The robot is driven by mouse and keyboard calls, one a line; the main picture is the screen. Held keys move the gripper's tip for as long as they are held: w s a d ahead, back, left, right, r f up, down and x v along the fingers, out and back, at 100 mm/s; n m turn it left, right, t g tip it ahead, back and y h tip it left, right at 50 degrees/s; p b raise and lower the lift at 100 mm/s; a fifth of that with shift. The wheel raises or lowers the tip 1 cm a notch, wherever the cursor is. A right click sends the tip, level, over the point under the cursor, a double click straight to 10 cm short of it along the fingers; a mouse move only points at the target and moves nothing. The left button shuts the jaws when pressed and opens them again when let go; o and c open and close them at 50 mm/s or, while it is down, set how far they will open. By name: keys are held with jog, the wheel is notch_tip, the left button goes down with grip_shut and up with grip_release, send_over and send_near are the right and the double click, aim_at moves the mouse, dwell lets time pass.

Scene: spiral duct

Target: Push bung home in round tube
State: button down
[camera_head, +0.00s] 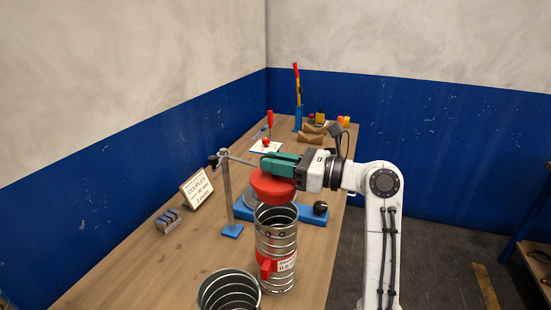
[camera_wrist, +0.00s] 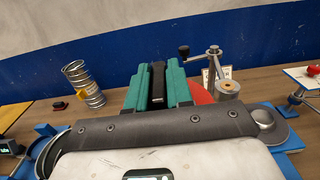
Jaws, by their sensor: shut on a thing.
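My gripper (camera_head: 281,165) has green fingers and is shut on the red bung (camera_head: 271,188), which hangs below them as a thick disc. In the wrist view the fingers (camera_wrist: 156,86) close around a black part, and a red edge of the bung (camera_wrist: 201,93) shows beside them. In the head view, a round spiral-ribbed metal tube (camera_head: 275,240) with a red and white label stands upright just in front of and below the bung. Its top is open. The bung appears apart from this tube; what lies directly beneath the bung is mostly hidden.
A blue-based stand (camera_head: 308,214) with a grey round part and black knob sits behind the tube. A metal post with a crank (camera_head: 226,188) rises left of the bung. A second open tube (camera_head: 228,292) is nearest. A sign (camera_head: 196,190) and tools stand farther off.

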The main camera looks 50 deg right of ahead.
aim_at(252, 174)
jog(key=shift+f+b, duration=0.4)
jog(key=shift+f, duration=1.65)
jog(key=shift+p, duration=0.75)
jog(key=shift+f+b, duration=0.45)
jog(key=shift+f, duration=1.9)
jog(key=c, duration=0.9)
grip_release()
jog(key=b+v, duration=0.2)
jog(key=v, duration=0.9)
jog(key=shift+a, duration=0.1)
